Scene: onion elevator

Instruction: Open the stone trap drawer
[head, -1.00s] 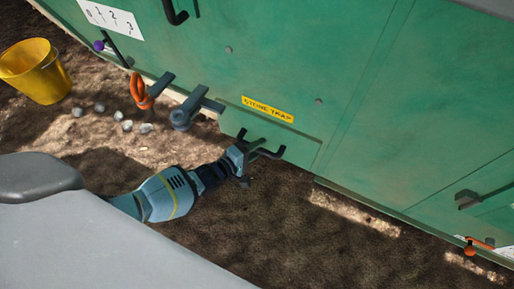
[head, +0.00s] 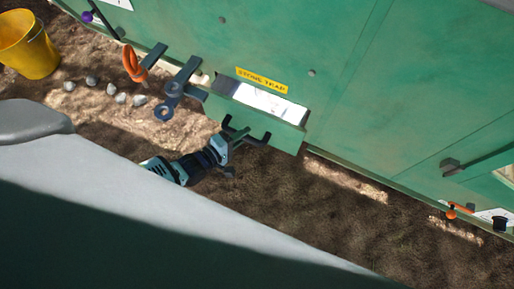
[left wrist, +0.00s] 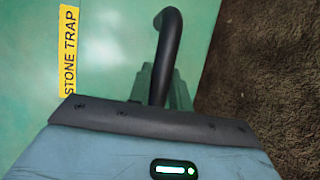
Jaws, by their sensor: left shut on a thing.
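The stone trap drawer (head: 250,122) is a green box front low on the green machine, under the yellow STONE TRAP label (head: 262,80). It stands out from the machine, and its pale inside shows through the open top. A dark handle (head: 262,140) sits on its front; it also shows in the left wrist view (left wrist: 167,50). My left gripper (head: 228,137) is shut on the handle, at its left part. The fingertips are partly hidden in both views. My right gripper is not in view.
A yellow bucket (head: 28,45) stands on the soil at the far left, with several grey stones (head: 112,90) near it. The soil in front of the drawer is clear.

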